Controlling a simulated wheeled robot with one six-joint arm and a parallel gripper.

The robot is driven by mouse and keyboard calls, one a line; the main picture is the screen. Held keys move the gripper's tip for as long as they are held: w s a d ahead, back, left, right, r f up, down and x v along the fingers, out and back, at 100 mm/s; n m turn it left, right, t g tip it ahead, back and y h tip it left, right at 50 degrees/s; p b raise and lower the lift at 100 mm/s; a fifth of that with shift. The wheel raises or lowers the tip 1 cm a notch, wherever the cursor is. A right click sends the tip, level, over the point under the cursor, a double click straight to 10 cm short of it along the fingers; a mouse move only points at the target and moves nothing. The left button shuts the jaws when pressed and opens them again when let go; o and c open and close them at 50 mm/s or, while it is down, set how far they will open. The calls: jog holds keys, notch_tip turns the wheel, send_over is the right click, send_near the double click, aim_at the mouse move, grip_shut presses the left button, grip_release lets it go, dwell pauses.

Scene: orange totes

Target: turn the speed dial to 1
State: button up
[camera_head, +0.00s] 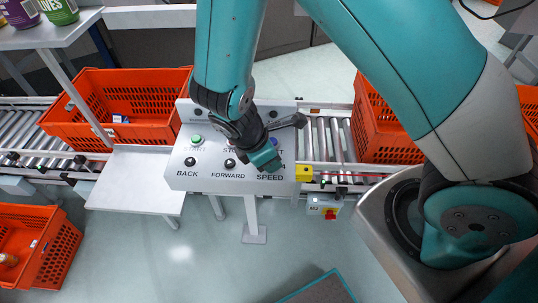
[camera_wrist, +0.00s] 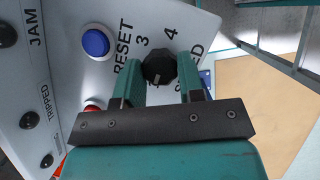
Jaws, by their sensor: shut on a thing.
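The speed dial (camera_wrist: 159,67) is a black faceted knob on the white control panel (camera_head: 215,181). In the wrist view my gripper (camera_wrist: 160,78) has one finger on each side of it and is shut on it. A pale mark shows on the dial's lower part. The printed numbers 3 and 4 show above the dial; my fingers cover other markings, so I cannot tell the exact setting. In the head view my gripper (camera_head: 266,160) is over the panel's right side, above the SPEED label, and hides the dial.
A blue RESET button (camera_wrist: 96,43) and a partly hidden red button (camera_wrist: 92,106) lie near the dial. BACK (camera_head: 190,161) and FORWARD (camera_head: 229,163) knobs sit to its left. Orange totes (camera_head: 150,130) (camera_head: 372,150) stand on the conveyor at both sides.

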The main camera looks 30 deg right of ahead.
dwell(0.5)
jog(key=o, duration=0.9)
jog(key=b+v, duration=0.2)
jog(key=v, duration=1.5)
jog(key=shift+a+r, duration=0.1)
jog(key=shift+r, duration=0.15)
jog(key=s+d+r+m+y, duration=0.1)
jog(key=s+r+m+y, duration=0.1)
jog(key=s+m+y, duration=0.1)
jog(key=s+r+m+y+b, duration=0.1)
jog(key=s+r+m+y, duration=0.1)
jog(key=s+m+y, duration=0.1)
jog(key=s+d+r+m+y, duration=0.1)
jog(key=s+r+m+y, duration=0.1)
jog(key=s+m, duration=0.2)
jog(key=shift+s+d+y+b, duration=0.15)
jog(key=shift+s+y+b, duration=0.05)
jog(key=shift+s, duration=0.5)
jog(key=shift+s+d+y+b, duration=0.15)
jog(key=shift+s+y, duration=0.05)
jog(key=shift+s, duration=0.5)
